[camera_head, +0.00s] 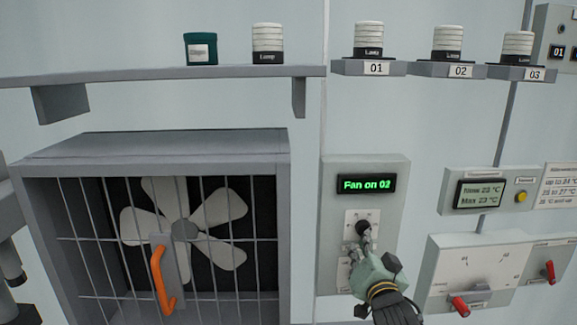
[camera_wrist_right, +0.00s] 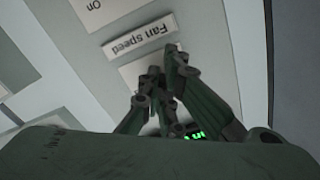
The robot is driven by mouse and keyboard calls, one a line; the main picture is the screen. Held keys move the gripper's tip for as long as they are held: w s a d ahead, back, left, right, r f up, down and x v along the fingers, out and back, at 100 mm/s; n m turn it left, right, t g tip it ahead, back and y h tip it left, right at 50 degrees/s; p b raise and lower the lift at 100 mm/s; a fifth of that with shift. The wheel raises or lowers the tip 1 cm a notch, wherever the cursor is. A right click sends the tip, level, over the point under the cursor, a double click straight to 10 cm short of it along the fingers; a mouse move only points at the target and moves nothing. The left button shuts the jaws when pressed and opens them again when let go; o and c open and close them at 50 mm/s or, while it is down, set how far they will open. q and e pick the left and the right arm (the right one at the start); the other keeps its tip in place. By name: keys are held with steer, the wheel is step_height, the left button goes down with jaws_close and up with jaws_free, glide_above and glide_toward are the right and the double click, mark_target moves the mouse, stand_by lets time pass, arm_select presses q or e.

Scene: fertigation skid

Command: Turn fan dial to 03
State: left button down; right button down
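The fan control panel (camera_head: 335,220) is on the wall right of the fan, and its display (camera_head: 366,184) reads "Fan on 02" in green. The dark fan dial (camera_head: 362,228) sits on a light plate below the display. My right gripper (camera_head: 365,245) is at the dial, its fingers just below and over it. In the right wrist view, the fingers (camera_wrist_right: 161,78) come close together near the "Fan speed" label (camera_wrist_right: 138,35). They hide most of the dial, so I cannot tell whether they grip it.
A caged fan (camera_head: 185,230) with an orange handle (camera_head: 162,280) is left of the panel. A shelf (camera_head: 150,74) and lamp stands 01 to 03 are above. A temperature display (camera_head: 480,193) and a red-handled panel (camera_head: 480,265) are at the right.

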steer(key=shift+a+r, duration=0.4)
steer(key=shift+r, duration=0.45)
steer(key=shift+a+f, duration=0.1)
steer(key=shift+f, duration=0.05)
steer(key=shift+w+a+f, duration=0.15)
steer(key=shift+a+f, duration=0.2)
steer(key=shift+a, duration=0.1)
steer(key=shift+a+f, duration=0.1)
steer(key=shift+a, duration=0.05)
steer(key=s, duration=0.2)
steer(key=s+p, duration=0.1)
steer(key=s, duration=0.1)
steer(key=s+p, duration=0.1)
steer(key=s, duration=0.1)
steer(key=shift+d+f, duration=0.25)
steer(key=shift+d, duration=0.15)
steer(key=shift+w, duration=0.1)
